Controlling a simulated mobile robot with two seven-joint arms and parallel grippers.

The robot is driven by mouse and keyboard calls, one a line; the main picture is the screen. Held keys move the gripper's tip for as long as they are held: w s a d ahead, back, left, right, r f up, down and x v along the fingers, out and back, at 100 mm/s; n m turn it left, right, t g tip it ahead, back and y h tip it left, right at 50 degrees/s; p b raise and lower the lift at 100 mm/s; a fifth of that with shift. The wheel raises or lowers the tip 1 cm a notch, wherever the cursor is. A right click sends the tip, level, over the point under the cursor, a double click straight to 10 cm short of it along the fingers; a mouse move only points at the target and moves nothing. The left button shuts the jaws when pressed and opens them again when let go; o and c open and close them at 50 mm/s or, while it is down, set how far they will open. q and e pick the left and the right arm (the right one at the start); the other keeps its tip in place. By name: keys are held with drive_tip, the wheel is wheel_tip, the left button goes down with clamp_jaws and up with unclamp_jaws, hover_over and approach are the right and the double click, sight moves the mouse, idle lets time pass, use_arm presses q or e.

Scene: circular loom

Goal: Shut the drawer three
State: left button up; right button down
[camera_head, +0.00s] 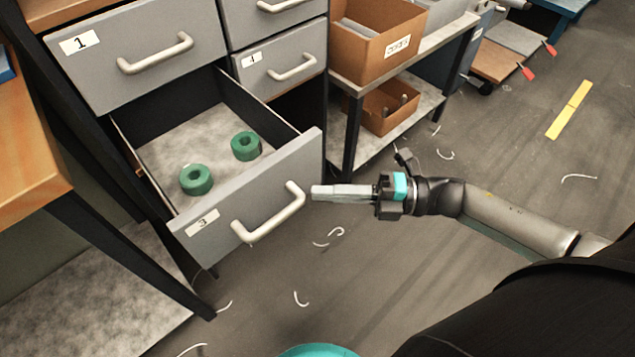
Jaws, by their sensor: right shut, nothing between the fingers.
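Drawer three (215,235) is a grey drawer with a label "3" and a pale bar handle (268,218). It stands pulled out well beyond the cabinet front, with its inside showing. Two green rings lie in it, one nearer the front (196,180) and one farther back (246,146). My right gripper (314,192) is shut and empty. Its fingertips point left at the right end of the drawer front, close to the handle; I cannot tell whether they touch. My left gripper is not in view.
Drawer one (125,50) is closed above the open drawer. A closed smaller drawer (283,66) is to its right. A shelf (405,125) with brown boxes (375,40) stands right of the cabinet. A wooden-topped table (30,150) is at left. Floor at right is mostly clear, with pale scraps.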

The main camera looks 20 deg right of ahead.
sight(294, 181)
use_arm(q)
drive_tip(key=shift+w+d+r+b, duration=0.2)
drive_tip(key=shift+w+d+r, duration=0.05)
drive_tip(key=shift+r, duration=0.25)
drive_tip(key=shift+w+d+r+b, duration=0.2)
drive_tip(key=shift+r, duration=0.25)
use_arm(e)
drive_tip(key=shift+w+a, duration=0.25)
drive_tip(key=shift+w, duration=0.45)
drive_tip(key=shift+w+a, duration=0.2)
drive_tip(key=shift+w, duration=0.45)
drive_tip(key=shift+w, duration=0.15)
